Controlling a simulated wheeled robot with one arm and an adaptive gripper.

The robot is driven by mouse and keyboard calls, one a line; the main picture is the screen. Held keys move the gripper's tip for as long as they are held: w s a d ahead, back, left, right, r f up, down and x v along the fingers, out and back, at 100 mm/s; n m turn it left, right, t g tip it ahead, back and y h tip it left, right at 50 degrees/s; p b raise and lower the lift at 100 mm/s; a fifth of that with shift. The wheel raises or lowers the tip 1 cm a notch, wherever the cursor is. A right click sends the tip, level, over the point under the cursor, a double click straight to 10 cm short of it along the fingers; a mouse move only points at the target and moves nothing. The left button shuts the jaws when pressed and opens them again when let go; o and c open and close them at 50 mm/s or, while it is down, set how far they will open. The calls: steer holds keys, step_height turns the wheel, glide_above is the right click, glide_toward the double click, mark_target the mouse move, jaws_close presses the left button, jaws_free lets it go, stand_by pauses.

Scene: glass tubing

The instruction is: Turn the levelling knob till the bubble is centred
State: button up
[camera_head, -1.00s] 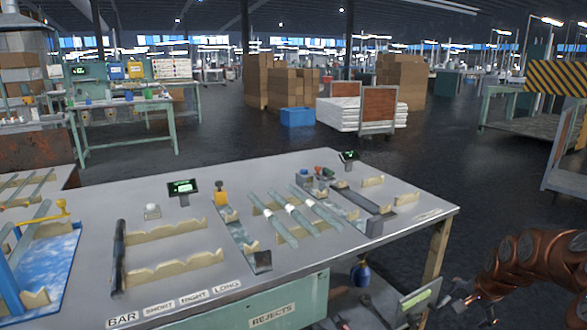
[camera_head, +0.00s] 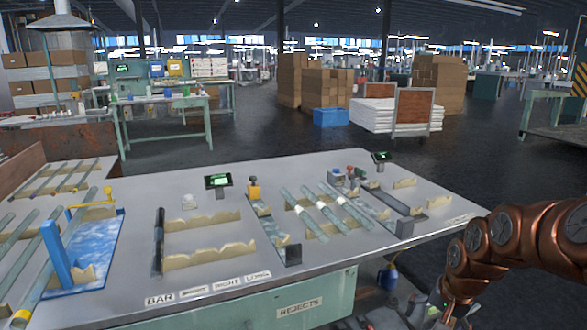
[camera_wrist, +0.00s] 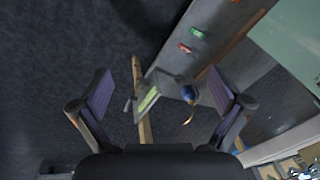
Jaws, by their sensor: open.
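My gripper (camera_wrist: 160,78) is open and empty in the wrist view, with its two dark fingers spread apart. It points down past the bench toward the floor and the lower shelf. In the head view my arm is at the lower right, beyond the bench's right edge. A levelling knob and a bubble cannot be made out with certainty.
The grey bench (camera_head: 330,262) carries wooden rests (camera_head: 210,255), glass tubes (camera_head: 300,212), a dark bar (camera_head: 158,240) and small green displays (camera_head: 217,182). A blue stand (camera_head: 55,255) is at the left. A blue bulb-shaped object (camera_wrist: 189,93) lies below my gripper.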

steer(key=s+a+r+n+g, duration=0.1)
steer(key=s+a+n+g, duration=0.25)
steer(key=s+a, duration=0.65)
steer(key=s+a+r+n+g, duration=0.15)
steer(key=s+a+n, duration=0.45)
steer(key=s, duration=0.9)
step_height(320, 180, up, 24)
steer(key=s+m+p, duration=0.1)
steer(key=p, duration=2.2)
steer(key=shift+s+a+r+t+h+p, duration=0.2)
steer(key=shift+s+a+t+h+p, duration=0.05)
steer(key=shift+a+t+h+p, duration=0.2)
steer(key=shift+m, duration=0.25)
steer(key=shift+c, duration=0.3)
